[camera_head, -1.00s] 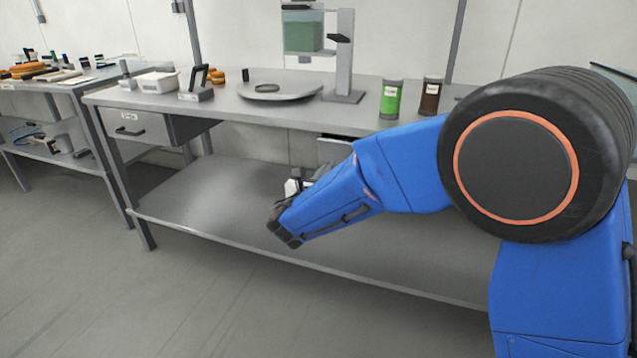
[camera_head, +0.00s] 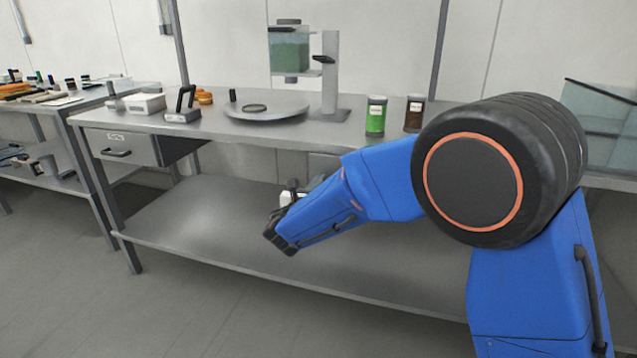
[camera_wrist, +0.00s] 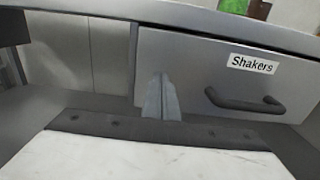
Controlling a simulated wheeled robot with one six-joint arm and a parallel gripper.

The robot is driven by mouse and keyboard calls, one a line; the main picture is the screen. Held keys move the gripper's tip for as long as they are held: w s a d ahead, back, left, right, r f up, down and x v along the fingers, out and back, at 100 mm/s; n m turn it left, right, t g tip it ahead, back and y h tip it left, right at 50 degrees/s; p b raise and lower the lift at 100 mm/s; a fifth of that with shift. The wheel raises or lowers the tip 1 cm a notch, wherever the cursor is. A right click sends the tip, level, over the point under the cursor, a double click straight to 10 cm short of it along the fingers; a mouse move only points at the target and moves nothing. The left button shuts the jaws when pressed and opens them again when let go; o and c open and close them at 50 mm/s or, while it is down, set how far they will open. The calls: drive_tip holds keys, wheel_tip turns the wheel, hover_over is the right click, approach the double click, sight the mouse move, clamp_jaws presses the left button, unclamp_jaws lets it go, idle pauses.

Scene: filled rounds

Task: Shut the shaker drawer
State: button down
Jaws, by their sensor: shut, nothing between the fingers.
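The shaker drawer (camera_wrist: 205,75) fills the right of the wrist view. Its grey front has a white "Shakers" label (camera_wrist: 252,64) and a dark bar handle (camera_wrist: 243,101). I cannot tell how far the front stands out from its housing. My gripper (camera_wrist: 162,97) is shut and empty, with its fingers in front of the left part of the drawer front, left of the handle. I cannot tell whether they touch it. In the head view my blue arm reaches under the worktop and hides most of this drawer and the gripper.
The worktop (camera_head: 215,127) carries a round plate (camera_head: 266,109), a dispenser stand (camera_head: 330,75), a green shaker (camera_head: 376,116) and a brown shaker (camera_head: 414,114). Another drawer (camera_head: 120,147) sits under its left end. A lower shelf (camera_head: 200,215) runs below my arm. The floor in front is clear.

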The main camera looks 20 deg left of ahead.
drive_tip(key=s, duration=1.7)
drive_tip(key=w+d+r+m+g+h, duration=0.1)
drive_tip(key=w+d+m+g+h, duration=0.2)
drive_tip(key=d, duration=0.8)
drive_tip(key=w+d+r+m+g+h, duration=0.1)
drive_tip(key=d+m+h, duration=0.3)
drive_tip(key=d, duration=0.7)
drive_tip(key=s+d+m+g, duration=0.3)
drive_tip(key=d+m+g, duration=0.35)
drive_tip(key=d, duration=1.05)
drive_tip(key=s+d+f+m+g+y, duration=0.1)
drive_tip(key=s+d+f+m+g, duration=0.2)
drive_tip(key=s+d+m, duration=0.85)
drive_tip(key=s+d+f+m+y, duration=0.1)
drive_tip(key=s+d+m+y, duration=0.2)
drive_tip(key=s+m+y, duration=0.3)
drive_tip(key=s+m, duration=0.5)
drive_tip(key=s, duration=0.2)
drive_tip(key=shift+s+f, duration=0.2)
drive_tip(key=shift+f, duration=0.2)
